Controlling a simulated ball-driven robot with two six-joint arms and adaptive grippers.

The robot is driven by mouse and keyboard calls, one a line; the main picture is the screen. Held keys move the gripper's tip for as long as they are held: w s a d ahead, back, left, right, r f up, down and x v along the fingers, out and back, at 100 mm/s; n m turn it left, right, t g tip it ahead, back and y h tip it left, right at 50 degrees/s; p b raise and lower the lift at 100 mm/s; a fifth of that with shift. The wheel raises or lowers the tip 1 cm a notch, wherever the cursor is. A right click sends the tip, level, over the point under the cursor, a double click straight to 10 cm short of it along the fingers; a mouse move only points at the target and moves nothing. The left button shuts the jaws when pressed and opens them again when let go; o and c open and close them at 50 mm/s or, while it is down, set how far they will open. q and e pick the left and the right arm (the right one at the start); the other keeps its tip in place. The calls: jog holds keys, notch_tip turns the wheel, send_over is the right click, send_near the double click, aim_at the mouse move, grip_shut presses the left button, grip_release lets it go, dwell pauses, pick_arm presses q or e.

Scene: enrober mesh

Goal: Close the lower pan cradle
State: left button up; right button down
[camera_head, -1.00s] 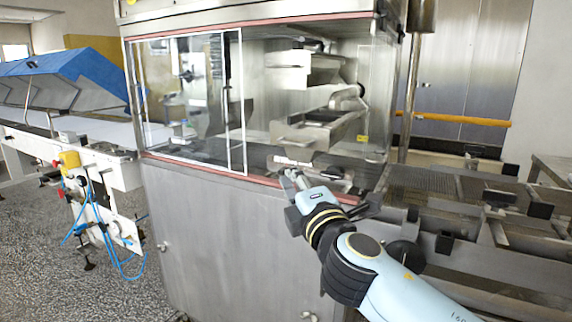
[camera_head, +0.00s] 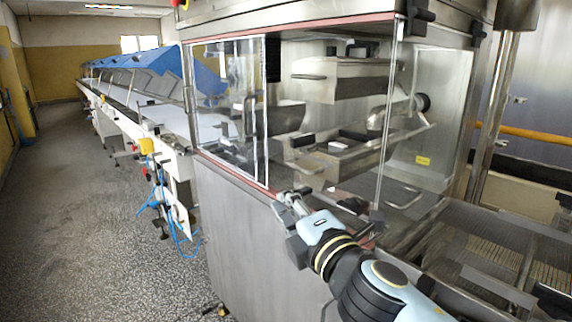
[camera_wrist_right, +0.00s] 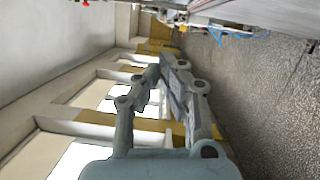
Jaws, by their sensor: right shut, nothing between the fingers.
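The steel machine cabinet with clear panes (camera_head: 229,110) fills the middle of the head view. Inside are an upper steel pan (camera_head: 345,88) and, below it, what looks like the lower pan cradle (camera_head: 352,163), a steel tray with a dark inside and a pale bar at its left end. I cannot tell how far the cradle stands open. My right gripper (camera_head: 284,203) is in front of the cabinet's lower window edge, below and left of the cradle and apart from it. It is shut and empty; its fingers show in the wrist view (camera_wrist_right: 160,76). My left gripper is not in view.
A long conveyor with blue covers (camera_head: 150,68) runs back on the left, with blue hoses (camera_head: 178,228) hanging at its near end. Mesh belting (camera_head: 500,230) lies at the right. The speckled floor (camera_head: 85,220) at left is clear.

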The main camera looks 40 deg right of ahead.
aim_at(292, 162)
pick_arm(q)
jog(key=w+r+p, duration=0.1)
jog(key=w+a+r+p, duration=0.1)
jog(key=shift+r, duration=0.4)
pick_arm(e)
jog(key=w+d+r, duration=0.1)
jog(key=w+d, duration=0.4)
jog(key=w, duration=0.5)
jog(key=shift+d, duration=0.3)
jog(key=d, duration=0.2)
jog(key=d+b, duration=0.1)
jog(key=d, duration=0.2)
jog(key=shift+w, duration=0.2)
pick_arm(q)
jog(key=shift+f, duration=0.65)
pick_arm(e)
jog(key=shift+a+r, duration=0.1)
jog(key=shift+a, duration=0.05)
